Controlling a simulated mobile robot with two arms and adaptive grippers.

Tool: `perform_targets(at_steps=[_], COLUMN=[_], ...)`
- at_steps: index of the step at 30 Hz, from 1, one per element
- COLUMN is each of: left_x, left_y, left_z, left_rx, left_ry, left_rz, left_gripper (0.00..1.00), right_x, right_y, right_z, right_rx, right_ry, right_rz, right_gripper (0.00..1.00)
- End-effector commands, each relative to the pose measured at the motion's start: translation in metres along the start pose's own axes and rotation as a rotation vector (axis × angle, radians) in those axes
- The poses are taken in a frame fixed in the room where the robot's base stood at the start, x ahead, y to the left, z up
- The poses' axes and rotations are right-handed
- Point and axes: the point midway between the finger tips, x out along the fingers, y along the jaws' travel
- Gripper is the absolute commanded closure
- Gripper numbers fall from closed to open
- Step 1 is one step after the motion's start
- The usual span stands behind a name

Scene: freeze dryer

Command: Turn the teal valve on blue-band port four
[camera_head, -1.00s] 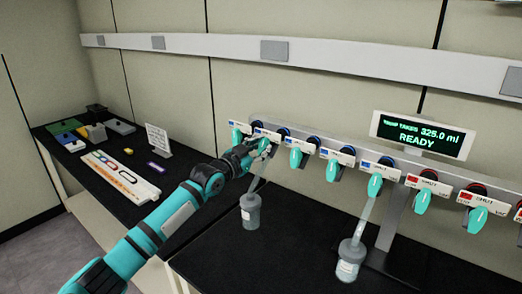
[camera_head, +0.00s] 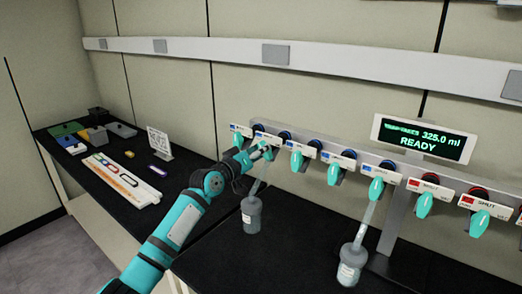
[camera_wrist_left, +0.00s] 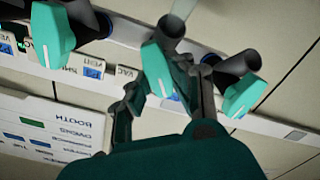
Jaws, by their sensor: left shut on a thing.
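A row of teal valve handles hangs from a grey manifold. The handles on the left have blue-marked labels, among them one handle (camera_head: 297,160) just right of my gripper. My left gripper (camera_head: 257,152) is at the second handle from the left and is shut on that teal valve (camera_wrist_left: 158,68), as the left wrist view shows with the fingers on either side of its lower part. The fingers partly hide the handle in the head view. The port numbers are too small to read. My right gripper is not in view.
A flask (camera_head: 251,214) hangs below the held valve, close to my left arm. Another flask (camera_head: 352,262) hangs further right. Red-marked valves (camera_head: 424,203) are at the right. A display (camera_head: 422,138) reads READY. A side bench (camera_head: 105,207) at the left carries several small items.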

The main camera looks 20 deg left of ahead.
Motion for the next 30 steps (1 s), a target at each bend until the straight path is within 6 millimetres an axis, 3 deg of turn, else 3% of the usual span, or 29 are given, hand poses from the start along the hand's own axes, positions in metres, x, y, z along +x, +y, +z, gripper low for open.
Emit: perform_targets(at_steps=[15,30], left_x=[0.000,0.000], left_y=[-0.002,-0.003], left_z=[0.002,0.003], left_rx=[-0.362,-0.443], left_ry=[-0.003,-0.004], left_rz=[-0.002,-0.003], left_gripper=[1.00,1.00], right_x=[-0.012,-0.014], right_y=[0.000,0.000], right_z=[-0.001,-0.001], right_rx=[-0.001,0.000], right_ry=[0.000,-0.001], right_rz=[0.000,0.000], right_gripper=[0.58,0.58])
